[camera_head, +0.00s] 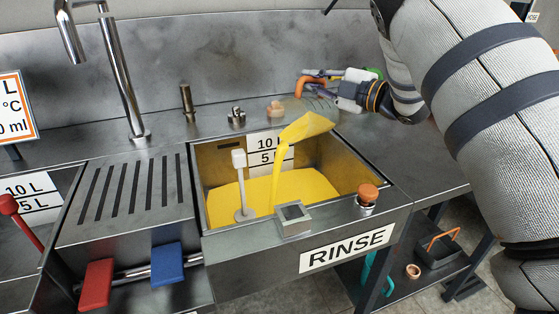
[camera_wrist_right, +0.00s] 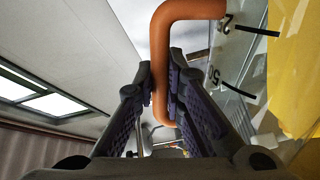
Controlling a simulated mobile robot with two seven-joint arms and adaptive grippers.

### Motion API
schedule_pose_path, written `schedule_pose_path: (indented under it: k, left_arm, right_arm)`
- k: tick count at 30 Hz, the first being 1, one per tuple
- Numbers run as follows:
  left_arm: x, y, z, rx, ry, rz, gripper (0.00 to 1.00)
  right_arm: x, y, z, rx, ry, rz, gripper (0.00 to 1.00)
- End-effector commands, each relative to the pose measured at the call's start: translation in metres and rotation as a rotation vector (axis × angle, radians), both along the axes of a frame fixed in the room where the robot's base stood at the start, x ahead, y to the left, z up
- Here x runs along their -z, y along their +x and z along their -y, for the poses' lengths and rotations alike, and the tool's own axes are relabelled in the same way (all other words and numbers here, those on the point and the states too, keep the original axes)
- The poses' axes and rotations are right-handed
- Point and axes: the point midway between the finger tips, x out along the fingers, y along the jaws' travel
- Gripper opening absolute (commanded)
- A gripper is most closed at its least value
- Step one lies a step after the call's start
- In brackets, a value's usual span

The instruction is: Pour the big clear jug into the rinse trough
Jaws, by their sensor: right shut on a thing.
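The big clear jug (camera_head: 320,105) has an orange handle (camera_head: 309,84) and is tipped steeply to the left above the rinse trough (camera_head: 377,204). Yellow liquid (camera_head: 303,127) shows in its lower end, and a yellow stream (camera_head: 280,168) falls from it into the trough. My right gripper (camera_head: 328,80) is shut on the handle. The right wrist view shows the fingers (camera_wrist_right: 172,105) on both sides of the orange handle, beside the jug's wall (camera_wrist_right: 240,50) with scale marks. Yellow liquid (camera_head: 268,188) covers the trough's floor. My left gripper is in neither view.
A white-headed rod (camera_head: 241,185) stands in the trough. A grey square fitting (camera_head: 292,219) and an orange-topped knob (camera_head: 368,195) are on its front rim. A tall tap (camera_head: 118,70) stands at the back left, behind the slotted drainboard (camera_head: 125,195).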

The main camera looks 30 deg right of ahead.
Motion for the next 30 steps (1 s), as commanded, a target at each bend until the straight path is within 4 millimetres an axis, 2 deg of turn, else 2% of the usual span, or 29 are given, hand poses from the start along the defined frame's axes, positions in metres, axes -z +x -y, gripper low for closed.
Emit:
schedule_pose_path:
  k: [30]
  left_arm:
    - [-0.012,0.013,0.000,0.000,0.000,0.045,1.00]
  right_arm:
    - [-0.003,-0.006,-0.021,0.000,-0.100,0.032,0.00]
